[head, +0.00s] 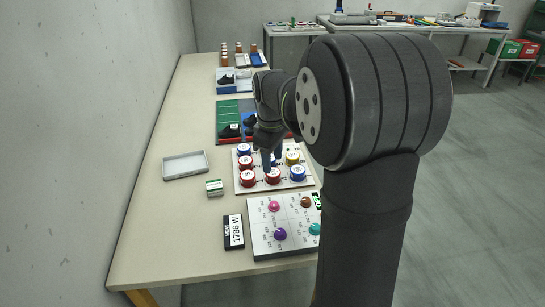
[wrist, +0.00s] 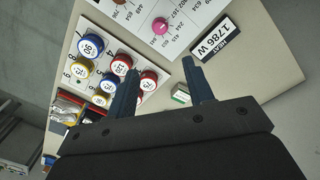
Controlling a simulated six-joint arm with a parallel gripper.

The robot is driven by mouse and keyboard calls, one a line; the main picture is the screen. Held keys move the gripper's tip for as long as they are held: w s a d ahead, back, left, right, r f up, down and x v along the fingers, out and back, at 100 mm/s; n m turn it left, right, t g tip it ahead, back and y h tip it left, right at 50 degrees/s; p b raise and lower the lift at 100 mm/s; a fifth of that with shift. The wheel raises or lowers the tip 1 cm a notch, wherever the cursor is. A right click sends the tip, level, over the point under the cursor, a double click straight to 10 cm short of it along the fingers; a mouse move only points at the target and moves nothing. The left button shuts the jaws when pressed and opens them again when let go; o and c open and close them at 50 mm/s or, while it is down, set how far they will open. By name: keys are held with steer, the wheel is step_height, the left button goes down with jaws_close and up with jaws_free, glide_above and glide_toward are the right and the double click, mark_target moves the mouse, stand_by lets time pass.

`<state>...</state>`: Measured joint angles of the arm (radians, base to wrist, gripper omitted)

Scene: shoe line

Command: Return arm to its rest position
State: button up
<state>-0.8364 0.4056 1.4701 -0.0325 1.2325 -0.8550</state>
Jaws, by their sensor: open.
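My gripper (head: 271,160) hangs low over the board with red, blue and yellow numbered caps (head: 242,187) in the head view. In the wrist view my gripper (wrist: 161,68) has its two blue fingers wide apart, with nothing held between them. The left finger overlaps the red caps (wrist: 122,68) in that picture; I cannot tell how high above them it is. The right finger is near the small green and white box (wrist: 181,94). My arm reaches from the right and hides part of the board.
A white dial panel (head: 264,240) with coloured knobs and a black "1786 W" display (head: 233,232) lie at the front. A grey tray (head: 167,169) and the green and white box (head: 214,187) sit left. Black shoes (head: 229,131) on mats lie behind. Bare table extends along the left.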

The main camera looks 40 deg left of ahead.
mark_target(274, 203)
stand_by(0.6)
steer(key=f, duration=1.7)
steer(key=shift+w+f, duration=0.15)
steer(key=shift+w, duration=0.25)
steer(key=shift+a, duration=0.1)
steer(key=shift+f, duration=0.2)
steer(key=shift+r+m, duration=0.2)
steer(key=shift+m, duration=1.3)
steer(key=m, duration=1)
steer(key=shift+m+h, duration=0.3)
steer(key=shift+m+g, duration=0.3)
steer(key=shift+m, duration=1.9)
